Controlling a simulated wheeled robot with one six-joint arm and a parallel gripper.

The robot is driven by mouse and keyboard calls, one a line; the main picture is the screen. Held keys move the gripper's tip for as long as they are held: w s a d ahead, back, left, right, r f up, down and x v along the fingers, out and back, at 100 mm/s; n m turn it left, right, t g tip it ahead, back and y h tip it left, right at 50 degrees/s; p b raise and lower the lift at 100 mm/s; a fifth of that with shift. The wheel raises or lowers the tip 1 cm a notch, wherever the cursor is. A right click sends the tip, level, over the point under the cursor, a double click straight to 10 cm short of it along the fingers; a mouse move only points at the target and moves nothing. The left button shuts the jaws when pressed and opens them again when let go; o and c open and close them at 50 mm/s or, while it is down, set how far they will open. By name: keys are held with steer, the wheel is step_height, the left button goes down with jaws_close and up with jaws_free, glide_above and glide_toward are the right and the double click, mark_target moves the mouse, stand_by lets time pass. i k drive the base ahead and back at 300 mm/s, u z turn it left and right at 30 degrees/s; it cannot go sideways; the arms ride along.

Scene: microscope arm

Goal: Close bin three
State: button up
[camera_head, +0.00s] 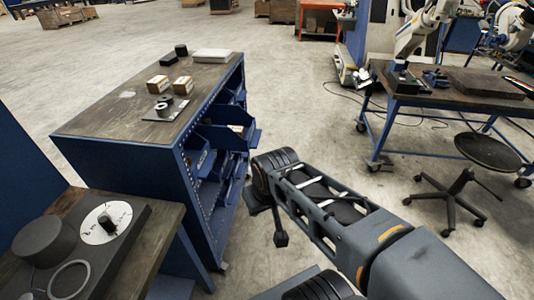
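A blue cabinet (125,160) with a wooden top stands left of centre, and several blue bins are set in its right-hand face. One wide bin (222,137) sticks out, tilted open, in the upper middle of that face. Other bins, such as a lower one (203,163), also show partly pulled out or tilted. No numbers are legible, so I cannot tell which is bin three. My gripper (270,222) hangs at the end of my arm, just right of the cabinet's lower bins and apart from the protruding bin. It is small and dark, and its finger opening is unclear.
Small boxes (158,84), black cylinders and a flat grey plate lie on the cabinet top. A bench (150,235) with dark round parts stands at the lower left. A stool (486,150) and a workbench (440,103) stand at right.

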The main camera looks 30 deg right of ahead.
mark_target(212, 128)
steer(key=u, duration=1)
steer(key=k, duration=0.1)
steer(key=z, duration=1.7)
steer(key=i, duration=1.05)
steer(key=u, duration=0.6)
steer(key=k, duration=0.5)
steer(key=u, duration=0.55)
steer(key=i, duration=0.6)
steer(key=z, duration=0.6)
